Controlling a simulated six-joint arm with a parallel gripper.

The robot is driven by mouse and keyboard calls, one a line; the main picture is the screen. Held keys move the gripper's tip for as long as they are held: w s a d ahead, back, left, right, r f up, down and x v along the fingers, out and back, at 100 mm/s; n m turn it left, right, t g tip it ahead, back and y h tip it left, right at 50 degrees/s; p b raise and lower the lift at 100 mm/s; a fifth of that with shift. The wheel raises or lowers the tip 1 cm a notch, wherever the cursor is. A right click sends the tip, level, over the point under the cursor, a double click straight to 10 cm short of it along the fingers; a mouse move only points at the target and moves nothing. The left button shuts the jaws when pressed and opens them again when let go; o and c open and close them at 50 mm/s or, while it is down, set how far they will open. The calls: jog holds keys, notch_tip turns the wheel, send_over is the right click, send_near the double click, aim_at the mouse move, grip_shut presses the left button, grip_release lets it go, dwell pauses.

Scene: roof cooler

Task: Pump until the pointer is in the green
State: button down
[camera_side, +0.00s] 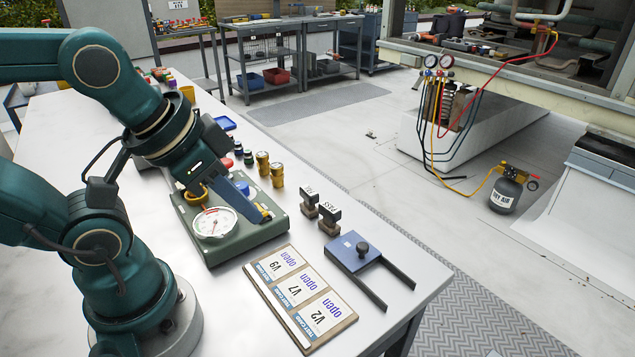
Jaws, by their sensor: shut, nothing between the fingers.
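A green box (232,243) stands on the white table with a round gauge (214,223) on its top. The gauge has a white dial with a red mark; its pointer and any green band are too small to read. A blue knob or button (242,187) sits on the box behind the gauge, and a brass-coloured part shows beside it. My gripper (262,214) reaches down over the box, to the right of the gauge. It is shut with nothing in it. The gripper hides part of the box top, and I cannot tell whether it touches anything there.
A card board (300,300) reading V9, V7 and V2 "open" lies at the front. Brass fittings (277,174) stand behind the box. The table's right edge is close.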

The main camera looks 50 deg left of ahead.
jog(key=w+a+r+m+t+y, duration=0.1)
jog(key=w+a+r+m+y, duration=0.15)
jog(key=w+a+m, duration=0.2)
jog(key=m+g+y, duration=0.4)
jog(key=m+y, duration=0.2)
jog(key=m, duration=0.2)
send_over(227, 164)
jog(key=shift+r+n, duration=0.25)
jog(key=shift+f, duration=0.1)
jog(key=shift+f, duration=4.3)
jog(key=shift+f, duration=0.1)
jog(key=shift+f, duration=0.3)
